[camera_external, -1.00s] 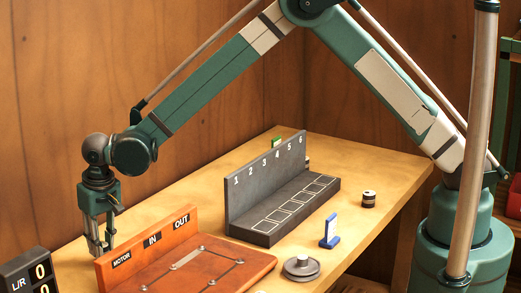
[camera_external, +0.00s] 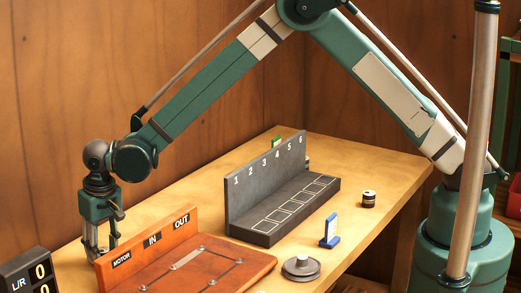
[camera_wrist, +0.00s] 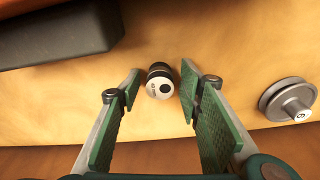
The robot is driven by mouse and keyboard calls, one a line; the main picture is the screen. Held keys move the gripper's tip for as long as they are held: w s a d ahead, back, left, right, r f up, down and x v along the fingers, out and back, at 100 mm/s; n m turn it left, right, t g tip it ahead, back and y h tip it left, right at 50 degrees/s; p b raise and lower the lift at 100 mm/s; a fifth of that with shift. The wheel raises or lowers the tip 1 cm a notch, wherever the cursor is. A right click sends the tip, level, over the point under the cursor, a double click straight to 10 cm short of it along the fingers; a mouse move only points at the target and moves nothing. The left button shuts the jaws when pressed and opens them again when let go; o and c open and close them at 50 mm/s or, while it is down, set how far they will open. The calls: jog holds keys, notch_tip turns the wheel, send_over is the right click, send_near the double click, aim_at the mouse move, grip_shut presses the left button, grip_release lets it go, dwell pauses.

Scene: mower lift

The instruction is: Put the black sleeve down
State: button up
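A small black sleeve (camera_wrist: 160,80) with a cream band and a cream end face with a dark centre shows in the wrist view. It stands on the table between my fingertips, with a gap visible on either side. My gripper (camera_wrist: 158,86) is open around it, the two green-padded fingers apart. In the external view my gripper (camera_external: 100,250) is low at the far left, behind the orange board (camera_external: 215,262) marked MOTOR, IN and OUT, which hides the sleeve. A similar black-and-cream cylinder (camera_external: 369,199) stands at the right of the table.
A dark rack (camera_external: 265,230) with slots numbered 1 to 6 stands mid-table. A blue stand (camera_external: 330,231) and a grey pulley (camera_external: 301,268) are in front of it. In the wrist view another grey pulley (camera_wrist: 285,100) lies right of my fingers, and a dark block (camera_wrist: 70,35) is upper left.

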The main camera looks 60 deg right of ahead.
aim_at(95, 260)
jog(key=shift+r, duration=0.15)
notch_tip(95, 260, up, 12)
jog(key=s, duration=0.1)
jog(key=shift+s, duration=0.2)
dwell(0.5)
jog(key=shift+a, duration=0.1)
dwell(0.5)
